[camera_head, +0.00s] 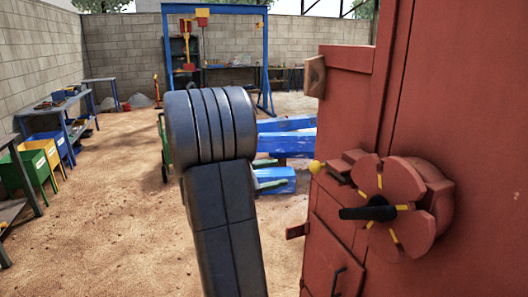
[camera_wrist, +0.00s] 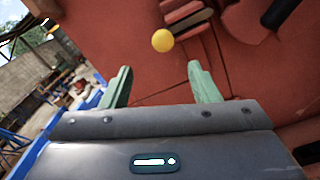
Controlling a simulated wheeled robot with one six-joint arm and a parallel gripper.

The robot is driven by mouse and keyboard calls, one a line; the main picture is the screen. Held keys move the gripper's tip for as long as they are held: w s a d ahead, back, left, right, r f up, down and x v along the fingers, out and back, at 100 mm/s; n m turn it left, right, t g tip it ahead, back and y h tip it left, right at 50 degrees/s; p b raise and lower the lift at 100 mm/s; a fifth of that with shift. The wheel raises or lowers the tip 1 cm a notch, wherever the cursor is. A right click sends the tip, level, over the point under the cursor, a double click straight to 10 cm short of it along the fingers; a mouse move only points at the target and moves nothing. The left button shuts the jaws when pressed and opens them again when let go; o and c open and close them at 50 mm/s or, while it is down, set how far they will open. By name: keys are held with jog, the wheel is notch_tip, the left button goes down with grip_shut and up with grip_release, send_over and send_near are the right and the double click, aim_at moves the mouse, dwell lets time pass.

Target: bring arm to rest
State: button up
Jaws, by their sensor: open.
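My arm (camera_head: 212,150) rises dark grey in the middle of the head view and hides part of what is behind it. My gripper (camera_wrist: 159,68) shows two green fingers set wide apart in the wrist view, with nothing between them. In the head view the green fingers of my gripper (camera_head: 276,173) show just right of the arm, left of the red crusher (camera_head: 345,105). A yellow ball knob (camera_wrist: 162,40) lies beyond the fingertips in the wrist view, apart from them. The knob also shows at the crusher's left edge in the head view (camera_head: 315,167).
The red crusher body fills the right side, with a round red hub (camera_head: 405,205) and a black handle (camera_head: 368,213). Blue beams (camera_head: 290,140) lie behind the arm. A blue gantry (camera_head: 265,60) stands at the back. Workbenches and bins (camera_head: 45,150) line the left. Sandy ground at left centre is open.

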aim_at(311, 167)
jog(key=p+x, duration=0.3)
jog(key=x, duration=0.9)
jog(key=shift+d, duration=0.35)
jog(key=shift+s, duration=0.3)
jog(key=shift+w+f, duration=0.1)
